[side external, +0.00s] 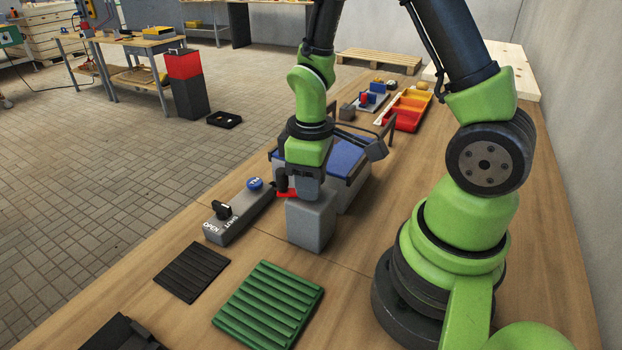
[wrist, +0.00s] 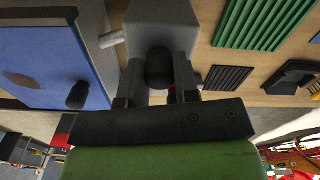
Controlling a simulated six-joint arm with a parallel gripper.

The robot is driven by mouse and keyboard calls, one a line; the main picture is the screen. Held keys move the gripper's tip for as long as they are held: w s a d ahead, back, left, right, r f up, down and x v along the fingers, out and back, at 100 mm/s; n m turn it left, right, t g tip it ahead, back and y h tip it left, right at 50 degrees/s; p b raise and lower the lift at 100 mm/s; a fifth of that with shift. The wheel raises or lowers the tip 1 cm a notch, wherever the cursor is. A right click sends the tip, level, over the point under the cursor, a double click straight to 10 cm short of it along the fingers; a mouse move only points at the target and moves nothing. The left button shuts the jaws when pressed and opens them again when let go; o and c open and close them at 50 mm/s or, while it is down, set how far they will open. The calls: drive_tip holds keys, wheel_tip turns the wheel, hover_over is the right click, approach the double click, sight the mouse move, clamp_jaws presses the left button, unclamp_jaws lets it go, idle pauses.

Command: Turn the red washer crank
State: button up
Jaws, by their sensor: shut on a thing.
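The red crank (side external: 287,194) shows as a small red arm beside the grey block (side external: 311,225), mostly hidden behind my gripper. My gripper (side external: 301,187) points down at it and is shut on its black handle. In the wrist view the black handle (wrist: 159,68) sits between the two fingers of my gripper (wrist: 159,80), and only a sliver of red (wrist: 172,95) shows beside it. The washer with a blue top (side external: 345,155) stands just behind the block; its blue panel (wrist: 45,50) also shows in the wrist view.
A grey control box (side external: 240,212) with a black OPEN/SHUT knob and blue button lies left of the block. A black ribbed mat (side external: 192,271) and green ribbed mat (side external: 268,304) lie in front. Red and yellow trays (side external: 404,119) stand behind the washer.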

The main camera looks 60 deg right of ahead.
drive_tip(key=shift+n, duration=0.5)
drive_tip(key=n, duration=0.4)
drive_tip(key=shift+n, duration=0.4)
drive_tip(key=n, duration=0.6)
drive_tip(key=shift+a, duration=0.1)
idle(0.4)
drive_tip(key=o, duration=0.9)
wheel_tip(320, 180, up, 10)
